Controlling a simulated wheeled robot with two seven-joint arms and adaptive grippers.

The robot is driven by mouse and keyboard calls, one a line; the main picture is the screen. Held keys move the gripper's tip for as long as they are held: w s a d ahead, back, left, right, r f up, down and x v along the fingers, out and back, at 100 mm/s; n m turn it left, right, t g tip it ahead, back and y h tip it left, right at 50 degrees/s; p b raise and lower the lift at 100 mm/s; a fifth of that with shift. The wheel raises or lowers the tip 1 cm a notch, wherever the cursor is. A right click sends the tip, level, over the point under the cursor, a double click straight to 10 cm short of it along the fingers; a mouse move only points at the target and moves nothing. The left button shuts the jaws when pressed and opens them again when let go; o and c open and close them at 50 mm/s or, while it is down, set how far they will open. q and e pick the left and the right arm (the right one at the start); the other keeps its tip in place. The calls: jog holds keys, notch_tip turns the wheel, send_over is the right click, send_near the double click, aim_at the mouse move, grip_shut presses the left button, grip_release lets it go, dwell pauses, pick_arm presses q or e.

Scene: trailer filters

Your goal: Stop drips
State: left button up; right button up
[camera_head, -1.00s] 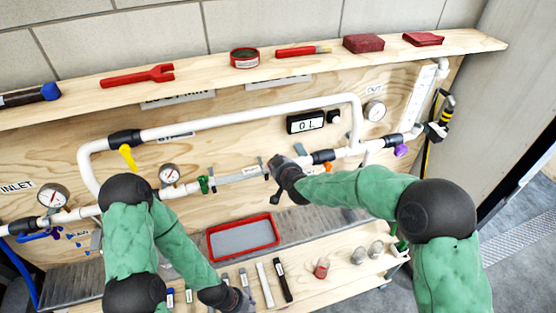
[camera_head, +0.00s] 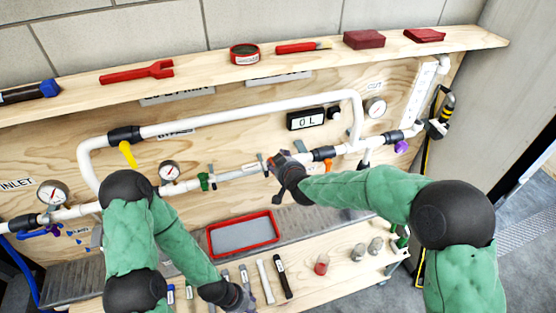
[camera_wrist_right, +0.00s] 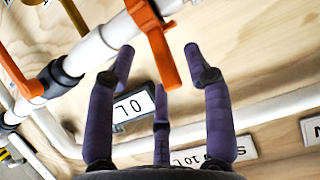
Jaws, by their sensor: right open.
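My right gripper (camera_head: 277,163) is at the lower white pipe (camera_head: 236,174), right of the green valve handle (camera_head: 204,182). In the right wrist view its three purple fingers (camera_wrist_right: 158,68) are spread open. An orange lever (camera_wrist_right: 153,42) on a pipe fitting reaches between them; I see no grip on it. A yellow handle (camera_head: 127,155) is on the bypass pipe (camera_head: 250,117). A red-rimmed tray (camera_head: 245,252) lies below the pipe. My left gripper (camera_head: 240,298) is low over the tool shelf; its fingers are too unclear to tell their state.
The upper shelf holds a red wrench (camera_head: 137,73), a tape roll (camera_head: 245,55) and red pads (camera_head: 364,40). Gauges (camera_head: 169,171) and a display reading 0 L (camera_head: 306,119) are on the board. Several tools and small jars (camera_head: 321,265) occupy the lower shelf.

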jog(key=v, duration=0.9)
jog(key=shift+s, duration=0.25)
jog(key=shift+d, duration=0.1)
jog(key=s+d+f+m+g+b, duration=0.1)
jog(key=s+d+f+g+b, duration=0.1)
jog(key=f, duration=0.7)
jog(key=s+d+f+m+g+b, duration=0.1)
jog(key=s+f, duration=0.2)
jog(key=f, duration=0.5)
jog(key=s+d+f+g+b, duration=0.2)
jog(key=f, duration=0.7)
jog(key=s+d+f+m+g+b, duration=0.1)
jog(key=s+f+m+g+b, duration=0.3)
jog(key=s+f, duration=1.5)
jog(key=shift+s+d+f+g, duration=0.2)
jog(key=shift+d+f+g, duration=0.3)
jog(key=shift+g, duration=0.7)
jog(key=shift+f, duration=0.1)
